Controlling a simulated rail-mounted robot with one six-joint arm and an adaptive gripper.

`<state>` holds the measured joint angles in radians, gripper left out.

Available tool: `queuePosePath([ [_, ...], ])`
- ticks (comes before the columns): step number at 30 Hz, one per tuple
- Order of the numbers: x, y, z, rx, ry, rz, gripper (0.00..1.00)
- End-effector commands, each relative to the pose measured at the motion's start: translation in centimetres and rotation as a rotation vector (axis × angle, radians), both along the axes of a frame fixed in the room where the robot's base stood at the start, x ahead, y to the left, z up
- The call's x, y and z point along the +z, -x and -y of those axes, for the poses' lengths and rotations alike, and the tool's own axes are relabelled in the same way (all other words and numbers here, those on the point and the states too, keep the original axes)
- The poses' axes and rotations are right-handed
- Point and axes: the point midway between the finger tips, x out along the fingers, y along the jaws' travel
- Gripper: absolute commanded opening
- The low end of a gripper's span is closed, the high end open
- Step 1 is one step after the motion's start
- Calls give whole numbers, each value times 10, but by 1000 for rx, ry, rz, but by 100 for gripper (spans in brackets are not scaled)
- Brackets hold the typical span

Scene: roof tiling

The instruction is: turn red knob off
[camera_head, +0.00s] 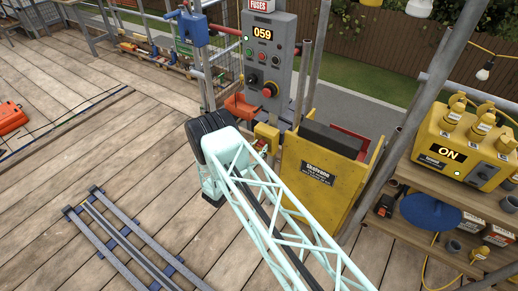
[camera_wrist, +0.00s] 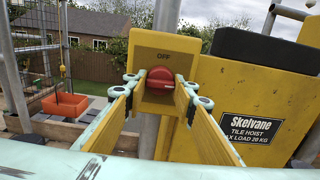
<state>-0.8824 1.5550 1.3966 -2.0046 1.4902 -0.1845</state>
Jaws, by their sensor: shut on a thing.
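The red knob (camera_wrist: 160,76) sits on the face of a yellow switch box (camera_wrist: 178,47), below the printed word OFF. My gripper (camera_wrist: 160,88) reaches up to the box in the wrist view, with one finger on each side of the knob, shut on it. A further red part shows lower down between the fingers. I cannot tell which way the knob points. In the head view the yellow box (camera_head: 267,133) stands beside the hoist, just beyond my wrist, and my arm hides most of the gripper there.
The yellow Skelvane tile hoist (camera_head: 325,174) stands right of the switch box. A grey fuse panel (camera_head: 268,58) reading 059 rises behind. An orange tray (camera_head: 241,106) is close on the left. Shelves at right carry a yellow power unit (camera_head: 461,143) showing ON. Rails (camera_head: 124,245) lie on the deck.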

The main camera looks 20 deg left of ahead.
Motion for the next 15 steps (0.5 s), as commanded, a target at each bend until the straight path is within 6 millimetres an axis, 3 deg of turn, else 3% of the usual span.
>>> queuePosePath([
  [15, -3, 0, 1, -1, 222, -56, 14],
])
